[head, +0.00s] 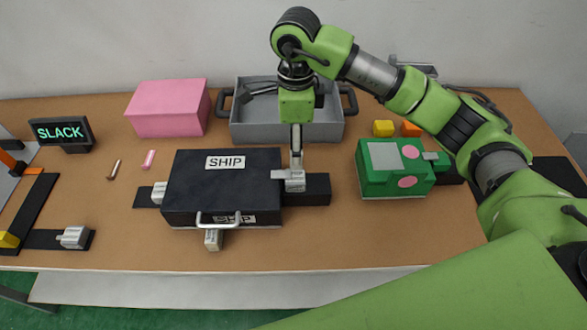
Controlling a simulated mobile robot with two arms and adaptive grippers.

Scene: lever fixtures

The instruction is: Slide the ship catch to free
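A black box labelled SHIP (222,190) sits near the front middle of the table, with a pale handle on its front edge. A silver catch block (289,182) sits at the box's right side on a dark rail (317,190). Another silver block (159,192) is at its left side, and a small block (213,240) is at the front below the handle. My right gripper (296,162) points down with its tips at the right catch block. Its fingers show as one narrow shape, so I cannot tell open from shut or whether they touch. My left gripper is not in view.
A grey tray (247,128) and a pink box (168,109) stand behind. A green box (394,170) is to the right. A SLACK sign (61,132) stands at left, with a railed silver block (73,238) near the front edge. The front right table is clear.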

